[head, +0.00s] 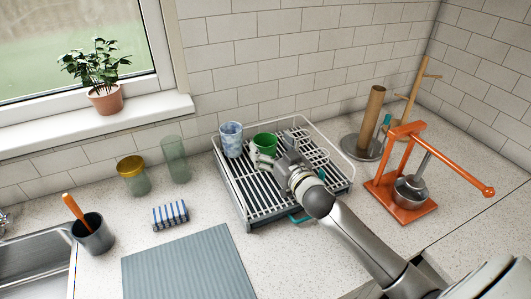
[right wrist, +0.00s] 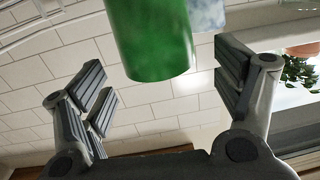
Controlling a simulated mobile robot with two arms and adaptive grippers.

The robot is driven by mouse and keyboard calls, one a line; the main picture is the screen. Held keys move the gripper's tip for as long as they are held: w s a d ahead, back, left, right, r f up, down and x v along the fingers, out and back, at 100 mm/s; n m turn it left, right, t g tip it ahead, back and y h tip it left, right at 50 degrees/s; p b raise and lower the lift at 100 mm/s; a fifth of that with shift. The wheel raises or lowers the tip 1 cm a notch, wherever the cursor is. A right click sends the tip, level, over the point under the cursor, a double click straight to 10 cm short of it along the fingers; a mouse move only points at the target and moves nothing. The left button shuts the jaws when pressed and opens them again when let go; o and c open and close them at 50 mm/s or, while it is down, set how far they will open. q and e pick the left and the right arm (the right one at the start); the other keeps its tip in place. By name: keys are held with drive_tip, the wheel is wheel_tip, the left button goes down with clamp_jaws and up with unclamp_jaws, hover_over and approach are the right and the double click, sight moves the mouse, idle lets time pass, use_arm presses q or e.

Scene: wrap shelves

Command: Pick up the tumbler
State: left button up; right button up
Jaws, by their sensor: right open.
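My right gripper (head: 277,151) is just right of and in front of the green tumbler. In the right wrist view the green tumbler (right wrist: 150,40) shows between the open fingers, with clear gaps to both. The patterned tumbler (right wrist: 207,15) shows partly behind it. I cannot tell whether the fingers reach around the green tumbler. My left gripper is not in view.
A roll holder (head: 370,122) and an orange press (head: 402,175) stand right. A grey mat (head: 185,265) lies in front.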

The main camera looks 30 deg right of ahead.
sight(259, 134)
drive_tip(key=shift+w+f+p, duration=0.2)
drive_tip(key=shift+w+p, duration=0.15)
drive_tip(key=shift+w, duration=1.5)
drive_tip(key=c, duration=1.2)
